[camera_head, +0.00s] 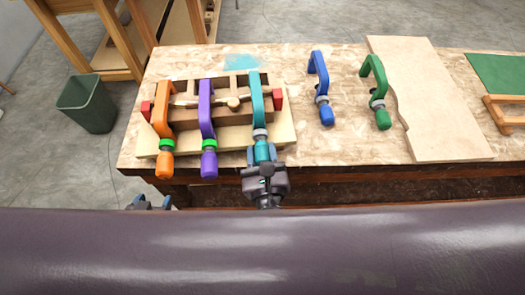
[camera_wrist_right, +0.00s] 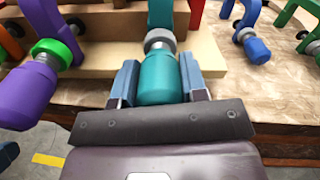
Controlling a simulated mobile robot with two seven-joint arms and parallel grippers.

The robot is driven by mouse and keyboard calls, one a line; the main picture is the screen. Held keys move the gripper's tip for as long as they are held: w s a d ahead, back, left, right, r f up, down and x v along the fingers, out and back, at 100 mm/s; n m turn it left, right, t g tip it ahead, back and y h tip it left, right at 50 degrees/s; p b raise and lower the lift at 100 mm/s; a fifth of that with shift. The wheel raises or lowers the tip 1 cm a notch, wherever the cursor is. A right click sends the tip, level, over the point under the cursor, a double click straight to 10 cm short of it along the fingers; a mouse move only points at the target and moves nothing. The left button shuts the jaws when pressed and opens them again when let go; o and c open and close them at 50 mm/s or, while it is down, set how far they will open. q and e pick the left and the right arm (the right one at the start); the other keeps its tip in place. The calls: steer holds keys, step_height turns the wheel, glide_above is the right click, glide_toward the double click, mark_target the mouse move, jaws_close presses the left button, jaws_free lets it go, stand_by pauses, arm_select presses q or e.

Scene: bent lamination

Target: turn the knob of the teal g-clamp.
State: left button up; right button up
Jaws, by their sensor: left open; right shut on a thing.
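The teal g-clamp (camera_head: 256,97) is on the wooden lamination form (camera_head: 184,97), at the right end of a row with an orange and a purple clamp. Its teal knob (camera_wrist_right: 158,78) points toward me at the table's front edge. My right gripper (camera_head: 263,158) is shut on this knob, with one blue finger on each side of it. The right wrist view shows the knob between the fingers (camera_wrist_right: 159,85). My left gripper (camera_head: 149,203) is open and empty, low at the left below the table edge, partly hidden by my own body.
The orange clamp (camera_head: 163,123) and purple clamp (camera_head: 206,117) stand left of the teal one. A blue clamp (camera_head: 320,85) and green clamp (camera_head: 376,90) lie to the right, by a pale board (camera_head: 440,120). A green bin (camera_head: 90,105) stands on the floor at left.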

steer(key=shift+m, duration=0.4)
steer(key=m, duration=0.2)
steer(key=shift+m, duration=0.3)
steer(key=shift+m+b, duration=0.7)
steer(key=shift+m, duration=1)
steer(key=o, duration=0.9)
